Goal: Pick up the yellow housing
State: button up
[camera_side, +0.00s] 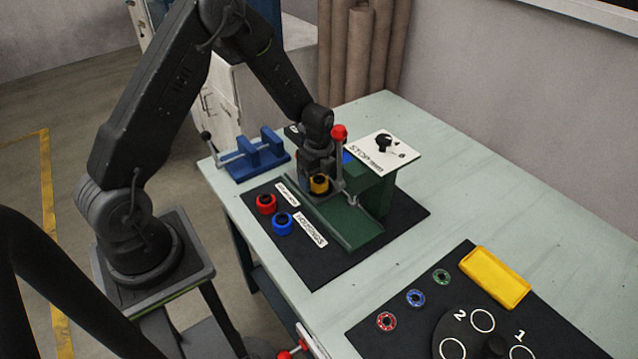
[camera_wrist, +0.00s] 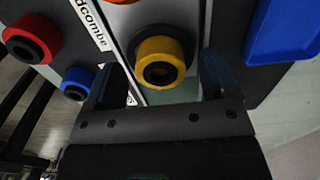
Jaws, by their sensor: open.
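The yellow housing (camera_side: 319,184) is a short round ring with a dark centre, at the green machine in the side view. It also shows in the wrist view (camera_wrist: 166,47), upper middle, between my fingers. My gripper (camera_side: 317,174) is open, low over the machine, right at the yellow housing. In the wrist view, one finger of my gripper (camera_wrist: 157,80) is on either side of the housing, with some gap visible on the left. I cannot tell whether either finger touches it.
A red housing (camera_side: 266,204) and a blue housing (camera_side: 282,223) stand on the black mat (camera_side: 318,270) left of the machine. A red-knobbed lever (camera_side: 339,133) rises close beside my gripper. A blue vise (camera_side: 251,157) is behind. A yellow tray (camera_side: 495,278) lies at the right.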

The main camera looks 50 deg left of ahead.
jog(key=shift+f, duration=0.3)
jog(key=shift+c, duration=0.5)
jog(key=c, duration=0.9)
jog(key=shift+c, duration=0.2)
jog(key=shift+r, duration=0.15)
